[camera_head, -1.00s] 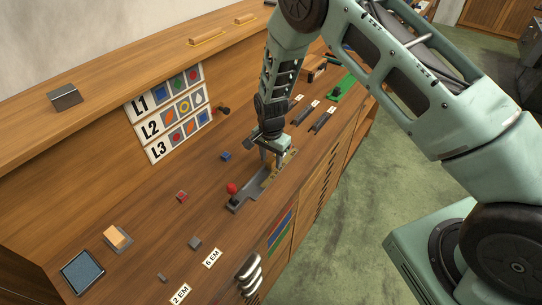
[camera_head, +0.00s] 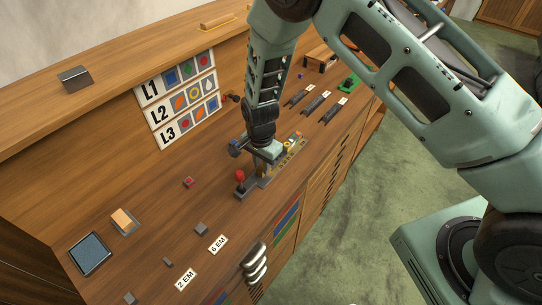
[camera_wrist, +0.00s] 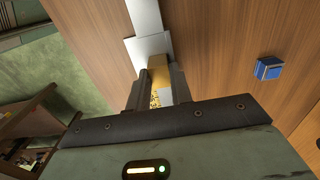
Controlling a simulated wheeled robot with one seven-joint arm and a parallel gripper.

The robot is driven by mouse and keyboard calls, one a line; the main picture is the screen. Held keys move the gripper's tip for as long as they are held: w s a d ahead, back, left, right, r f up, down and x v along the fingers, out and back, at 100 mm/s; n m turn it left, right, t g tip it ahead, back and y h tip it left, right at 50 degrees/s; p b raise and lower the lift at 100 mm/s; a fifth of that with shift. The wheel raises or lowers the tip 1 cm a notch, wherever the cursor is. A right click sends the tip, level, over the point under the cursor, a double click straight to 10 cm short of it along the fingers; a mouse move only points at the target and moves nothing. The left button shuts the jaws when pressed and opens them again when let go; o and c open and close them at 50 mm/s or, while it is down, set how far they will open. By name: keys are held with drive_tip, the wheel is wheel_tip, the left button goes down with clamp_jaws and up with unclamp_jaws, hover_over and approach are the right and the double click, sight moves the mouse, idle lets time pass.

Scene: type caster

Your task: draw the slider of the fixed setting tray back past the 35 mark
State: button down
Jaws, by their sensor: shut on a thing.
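The setting tray (camera_head: 249,191) is a long grey channel on the bench top, with a brass scale strip (camera_head: 291,154) along its far right part. A red ball knob (camera_head: 240,175) stands at its near left end. My gripper (camera_head: 263,173) reaches down into the tray close to the knob and is shut on the brass slider. In the wrist view the slider (camera_wrist: 158,72) shows as a yellow block between my two fingers (camera_wrist: 155,88), with the pale tray (camera_wrist: 146,18) beyond. The scale's marks are too small to read, so I cannot tell where 35 lies.
A red block (camera_head: 188,182), grey block (camera_head: 201,229) and label cards (camera_head: 218,244) lie nearer. Dark grooved trays (camera_head: 315,105) stand farther along the bench.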

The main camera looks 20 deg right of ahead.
sight(262, 167)
drive_tip(key=c, duration=1.2)
unclamp_jaws()
drive_tip(key=shift+c, duration=0.2)
wheel_tip(262, 167, up, 17)
drive_tip(key=b, duration=0.4)
drive_tip(key=shift+r+b, duration=0.2)
drive_tip(key=shift+b, duration=0.2)
drive_tip(key=shift+s+a, duration=0.1)
drive_tip(key=s+d+r+n+b, duration=0.1)
drive_tip(key=s+n+b, duration=0.4)
drive_tip(key=s+n, duration=1.3)
drive_tip(key=s, duration=1)
drive_tip(key=shift+d+r+n+y, duration=0.15)
drive_tip(key=shift+r+n+y, duration=0.1)
drive_tip(key=shift+n+y, duration=0.05)
